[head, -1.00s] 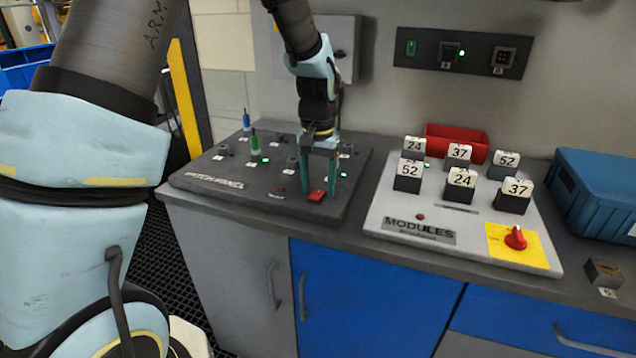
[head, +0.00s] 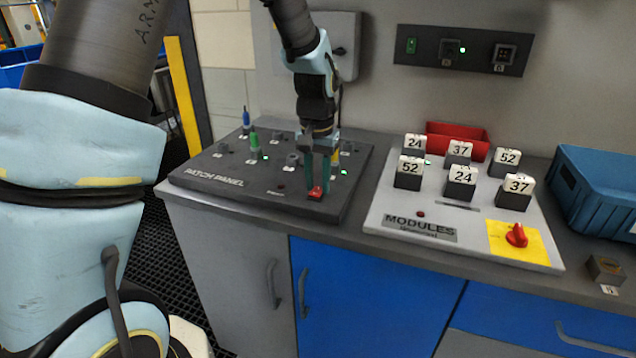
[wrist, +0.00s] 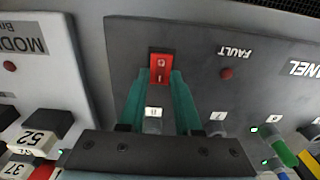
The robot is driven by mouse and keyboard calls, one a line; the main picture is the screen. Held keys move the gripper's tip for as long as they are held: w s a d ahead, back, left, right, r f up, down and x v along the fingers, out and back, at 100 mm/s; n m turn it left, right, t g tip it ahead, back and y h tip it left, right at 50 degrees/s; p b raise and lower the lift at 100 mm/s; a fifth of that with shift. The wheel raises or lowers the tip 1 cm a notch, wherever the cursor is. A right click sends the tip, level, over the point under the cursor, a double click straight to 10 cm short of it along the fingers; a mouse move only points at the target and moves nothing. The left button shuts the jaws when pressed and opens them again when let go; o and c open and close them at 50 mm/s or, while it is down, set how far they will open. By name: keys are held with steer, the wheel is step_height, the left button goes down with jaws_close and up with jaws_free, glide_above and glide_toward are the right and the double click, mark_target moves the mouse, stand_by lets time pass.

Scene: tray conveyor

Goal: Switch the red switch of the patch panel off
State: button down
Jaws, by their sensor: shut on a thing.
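The grey patch panel (head: 215,182) lies on the counter, with plugs, sockets and small green lights on it. Its red switch (head: 315,194) is near the front right edge; in the wrist view the red switch (wrist: 159,64) is a small rocker with light marks, in a dark frame. I cannot tell which side is pressed. My gripper (head: 318,187) points down at it. In the wrist view the green fingers of my gripper (wrist: 161,77) are close together, one on each side of the switch, shut on it. The fingertips cover part of its sides.
To the right is the modules board (head: 378,212) with several numbered blocks and a red knob (head: 516,236) on yellow. Behind it is a red bin (head: 457,135); a blue crate (head: 596,190) stands far right. A green plug (head: 254,140) and blue plug (head: 246,117) stand upright on the panel.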

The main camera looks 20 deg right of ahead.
steer(key=b, duration=0.1)
steer(key=t+h+b, duration=0.1)
steer(key=b, duration=0.1)
steer(key=shift+s+a+f+t, duration=0.15)
steer(key=shift+s+t, duration=0.05)
steer(key=shift+t, duration=0.1)
steer(key=shift+r+h+b, duration=0.2)
steer(key=shift+h+b, duration=0.15)
steer(key=shift+h, duration=0.05)
steer(key=c, duration=0.6)
jaws_free()
steer(key=b+v, duration=0.1)
steer(key=v, duration=1)
steer(key=shift+s, duration=0.2)
steer(key=shift+f, duration=0.15)
